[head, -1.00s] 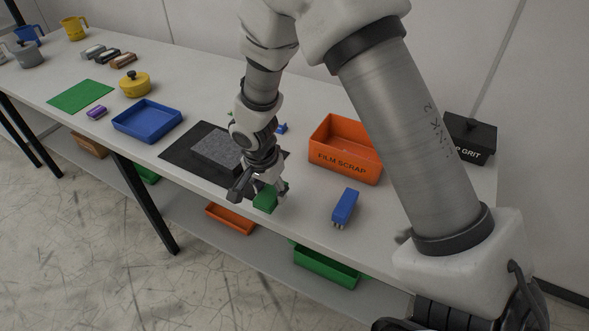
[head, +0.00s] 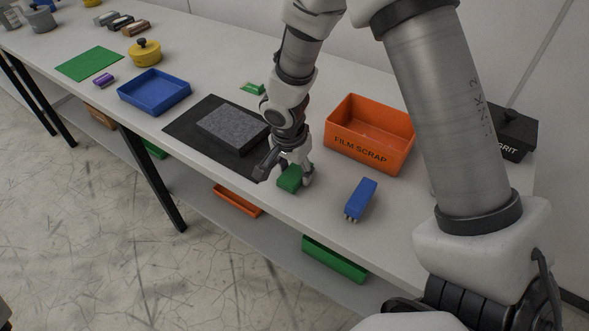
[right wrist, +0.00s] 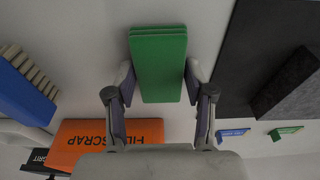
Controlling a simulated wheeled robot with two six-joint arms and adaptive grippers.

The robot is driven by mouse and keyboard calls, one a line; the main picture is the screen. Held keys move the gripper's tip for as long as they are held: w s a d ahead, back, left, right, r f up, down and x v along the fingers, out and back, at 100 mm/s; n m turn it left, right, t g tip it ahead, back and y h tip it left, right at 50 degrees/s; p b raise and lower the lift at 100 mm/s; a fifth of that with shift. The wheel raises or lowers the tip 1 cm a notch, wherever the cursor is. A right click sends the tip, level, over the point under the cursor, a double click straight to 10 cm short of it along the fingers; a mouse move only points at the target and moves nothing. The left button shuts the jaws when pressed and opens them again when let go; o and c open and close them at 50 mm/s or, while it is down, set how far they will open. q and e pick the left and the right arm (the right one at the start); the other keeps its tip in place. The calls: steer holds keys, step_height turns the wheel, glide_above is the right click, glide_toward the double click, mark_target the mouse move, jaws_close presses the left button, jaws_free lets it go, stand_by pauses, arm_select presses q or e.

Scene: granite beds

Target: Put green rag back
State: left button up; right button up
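In the right wrist view the rag (right wrist: 160,65) sits between the two spread fingers of my right gripper (right wrist: 159,80), with a narrow gap seen on each side. Its far end reaches past the fingertips. My left gripper is in neither view now.
A grey stone slab (head: 234,128) lies on the mat. A blue brush (head: 362,199) and the orange FILM SCRAP bin (head: 369,134) are right of the rag. A small green marker (head: 252,88) stands behind. A blue tray (head: 154,92) and green sheet (head: 90,63) are left.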

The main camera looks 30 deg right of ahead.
mark_target(290, 177)
steer(key=shift+o, duration=1.1)
steer(key=shift+w, duration=0.1)
steer(key=shift+r+p, duration=0.25)
steer(key=shift+p, duration=0.05)
step_height(290, 177, up, 12)
steer(key=a+p, duration=0.1)
steer(key=shift+s+a+f, duration=0.15)
steer(key=shift+s+a, duration=0.2)
steer(key=shift+s, duration=0.05)
